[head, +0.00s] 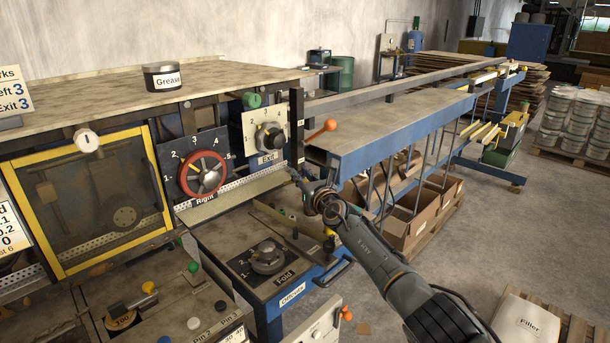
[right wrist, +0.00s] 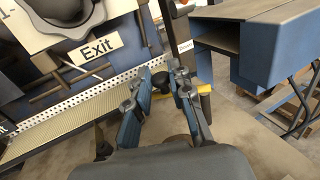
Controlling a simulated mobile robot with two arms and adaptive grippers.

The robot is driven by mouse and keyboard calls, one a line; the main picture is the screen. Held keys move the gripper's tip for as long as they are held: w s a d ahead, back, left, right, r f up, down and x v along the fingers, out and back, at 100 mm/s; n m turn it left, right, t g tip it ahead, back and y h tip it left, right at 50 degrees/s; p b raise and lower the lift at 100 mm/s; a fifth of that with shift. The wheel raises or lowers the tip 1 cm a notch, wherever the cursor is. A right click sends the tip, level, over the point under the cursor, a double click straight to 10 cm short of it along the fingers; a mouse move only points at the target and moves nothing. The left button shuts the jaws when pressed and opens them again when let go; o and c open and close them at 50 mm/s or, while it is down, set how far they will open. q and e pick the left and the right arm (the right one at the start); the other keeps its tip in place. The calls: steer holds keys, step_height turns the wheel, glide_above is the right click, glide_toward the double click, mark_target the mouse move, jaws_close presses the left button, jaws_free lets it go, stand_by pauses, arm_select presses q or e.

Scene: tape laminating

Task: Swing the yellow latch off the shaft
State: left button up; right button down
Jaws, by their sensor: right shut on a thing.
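My right gripper (head: 300,182) reaches in from the lower right in the head view, at the right end of the perforated rail below the Exit dial. In the right wrist view its two blue-and-grey fingers (right wrist: 171,84) are closed around a small dark part between the tips. Yellow pieces of the latch (right wrist: 205,89) show beside and behind the right finger. The grip point and most of the latch are hidden by the fingers, and I cannot make out how it sits on the shaft. My left gripper is not in view.
The Exit dial (head: 270,137) and the red Right handwheel (head: 203,173) are on the machine front to the left. An orange-knobbed lever (head: 330,125) stands close above the gripper. The blue-edged outfeed table (head: 390,130) lies to the right. The Fold dial (head: 268,257) is below.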

steer(key=shift+r, duration=0.2)
steer(key=c, duration=1.2)
jaws_free()
steer(key=shift+f, duration=0.1)
steer(key=shift+d+f, duration=0.1)
steer(key=shift+f, duration=0.05)
